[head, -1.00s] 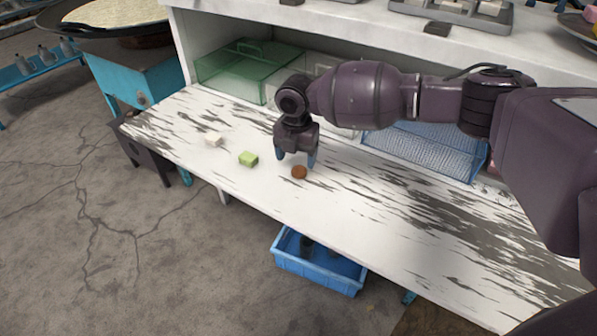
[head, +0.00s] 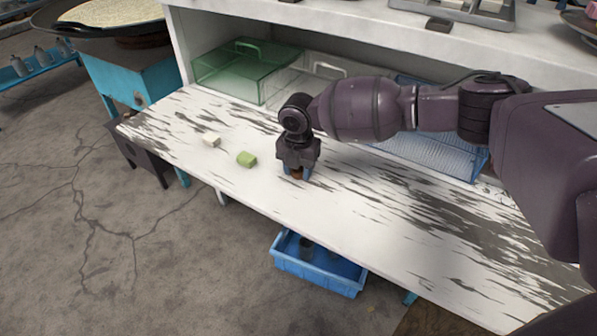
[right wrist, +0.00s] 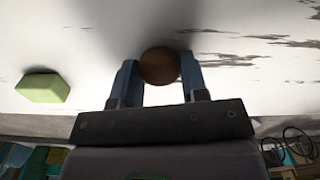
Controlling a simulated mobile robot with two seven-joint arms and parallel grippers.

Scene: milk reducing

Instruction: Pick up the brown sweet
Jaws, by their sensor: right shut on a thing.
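The brown sweet (head: 297,174) is small and round and sits at the white counter, between the fingers of my right gripper (head: 296,172). In the right wrist view the sweet (right wrist: 160,66) lies between the two blue fingertips (right wrist: 160,78), which are shut on it. In the head view the gripper partly hides it. I cannot tell whether it is clear of the counter. My left gripper is not in view.
A green sweet (head: 246,159) and a white sweet (head: 211,140) lie to the left on the worn white counter (head: 400,230). A green clear box (head: 240,68) and a blue basket (head: 430,152) stand behind. A blue crate (head: 318,272) is below the front edge.

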